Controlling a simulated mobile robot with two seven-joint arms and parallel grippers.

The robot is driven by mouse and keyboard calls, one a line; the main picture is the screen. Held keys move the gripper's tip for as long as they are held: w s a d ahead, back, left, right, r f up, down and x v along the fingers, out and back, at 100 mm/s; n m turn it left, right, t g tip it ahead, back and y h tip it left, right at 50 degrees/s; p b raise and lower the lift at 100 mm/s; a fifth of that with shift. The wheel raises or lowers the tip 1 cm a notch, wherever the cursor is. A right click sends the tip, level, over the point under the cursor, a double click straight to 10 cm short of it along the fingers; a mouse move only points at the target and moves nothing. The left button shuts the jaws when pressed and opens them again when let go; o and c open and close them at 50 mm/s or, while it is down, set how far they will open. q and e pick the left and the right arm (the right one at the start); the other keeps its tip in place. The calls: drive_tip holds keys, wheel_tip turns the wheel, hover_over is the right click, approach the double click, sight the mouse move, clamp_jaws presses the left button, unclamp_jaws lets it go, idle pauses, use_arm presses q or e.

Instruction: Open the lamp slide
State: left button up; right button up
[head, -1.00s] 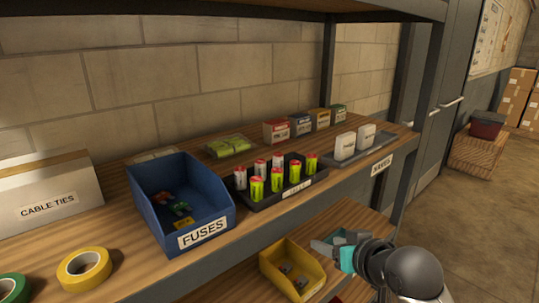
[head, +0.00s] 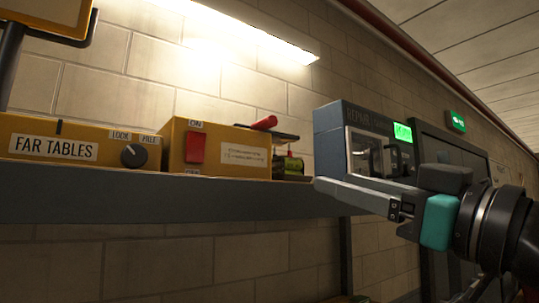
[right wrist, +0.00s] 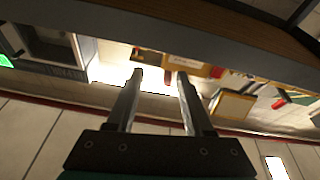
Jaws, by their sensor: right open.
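A yellow box (head: 216,150) with a red switch (head: 195,147) between ON and lower lettering stands on the upper shelf in the head view. I cannot tell for sure that this switch is the lamp slide. A long lit lamp (head: 245,27) is on the wall above. My right gripper (head: 335,187) comes in from the right, in front of the shelf's right end, fingers pointing left. It is open and empty, apart from the yellow box. The right wrist view shows both fingers (right wrist: 160,78) spread with nothing between them. My left gripper is not in view.
A yellow FAR TABLES box (head: 60,145) with a black LOCK/FREE knob (head: 133,155) stands at the left. A grey device (head: 355,140) with a green display stands behind my right gripper. A red-handled tool (head: 264,123) lies beside the yellow box. The grey shelf edge (head: 150,200) runs across below.

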sight(277, 124)
drive_tip(key=s+r+n+y, duration=0.2)
drive_tip(key=s+r, duration=0.1)
drive_tip(key=r, duration=0.2)
drive_tip(key=p+x, duration=0.2)
drive_tip(key=x, duration=0.3)
drive_tip(key=p+x, duration=0.1)
drive_tip(key=x, duration=0.3)
drive_tip(key=p+x, duration=0.2)
drive_tip(key=x, duration=0.3)
drive_tip(key=shift+w+a+f+p, duration=0.2)
drive_tip(key=shift+a+p, duration=0.15)
drive_tip(key=shift+a, duration=0.15)
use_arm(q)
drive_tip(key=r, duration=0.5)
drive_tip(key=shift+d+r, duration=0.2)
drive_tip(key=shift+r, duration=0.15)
use_arm(e)
drive_tip(key=shift+c, duration=0.3)
clamp_jaws()
